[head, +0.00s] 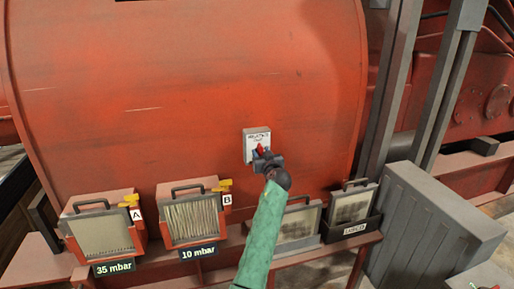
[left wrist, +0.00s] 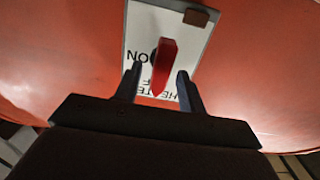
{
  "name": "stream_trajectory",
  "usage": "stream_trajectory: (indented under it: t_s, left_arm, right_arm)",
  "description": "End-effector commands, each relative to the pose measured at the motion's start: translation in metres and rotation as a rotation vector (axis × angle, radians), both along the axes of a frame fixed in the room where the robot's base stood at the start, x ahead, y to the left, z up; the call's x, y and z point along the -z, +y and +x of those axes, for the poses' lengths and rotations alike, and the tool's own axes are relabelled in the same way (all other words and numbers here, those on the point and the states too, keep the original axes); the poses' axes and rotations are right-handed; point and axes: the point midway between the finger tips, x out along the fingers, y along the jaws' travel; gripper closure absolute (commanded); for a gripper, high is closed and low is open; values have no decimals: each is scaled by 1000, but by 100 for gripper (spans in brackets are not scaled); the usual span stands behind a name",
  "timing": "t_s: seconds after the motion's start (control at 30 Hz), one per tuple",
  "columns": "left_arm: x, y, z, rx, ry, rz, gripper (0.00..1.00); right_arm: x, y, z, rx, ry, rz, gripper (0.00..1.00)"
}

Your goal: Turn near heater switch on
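The heater switch is a pale plate (head: 257,135) with a small red lever (head: 260,148), mounted on the red drum. In the left wrist view the plate (left wrist: 205,45) carries upside-down lettering, with "ON" readable beside the red lever (left wrist: 164,66). My left gripper (head: 264,158) is at the plate's lower part. Its two dark fingers are apart, one on each side of the lever, with a visible gap to it. Whether the fingertips touch the plate, I cannot tell. My right gripper is not in view.
The large red drum (head: 150,80) fills the background. Below stand filter panels A (head: 100,232) and B (head: 192,218) with handles and yellow valves, labelled 35 mbar and 10 mbar. More filters (head: 350,207) and a grey ribbed box (head: 425,225) stand at right, beside grey posts (head: 390,85).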

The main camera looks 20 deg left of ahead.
Motion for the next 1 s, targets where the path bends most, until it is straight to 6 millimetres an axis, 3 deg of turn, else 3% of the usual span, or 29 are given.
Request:
stream_trajectory:
  t_s: [0.37,0.6,1.0]
  left_arm:
    - [0,-2,0,-1,1,1,60]
    - [0,-2,0,-1,1,1,100]
    - [2,-3,0,0,35,52,100]
  right_arm:
    - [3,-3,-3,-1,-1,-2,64]
    - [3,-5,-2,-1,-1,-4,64]
    - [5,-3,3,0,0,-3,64]
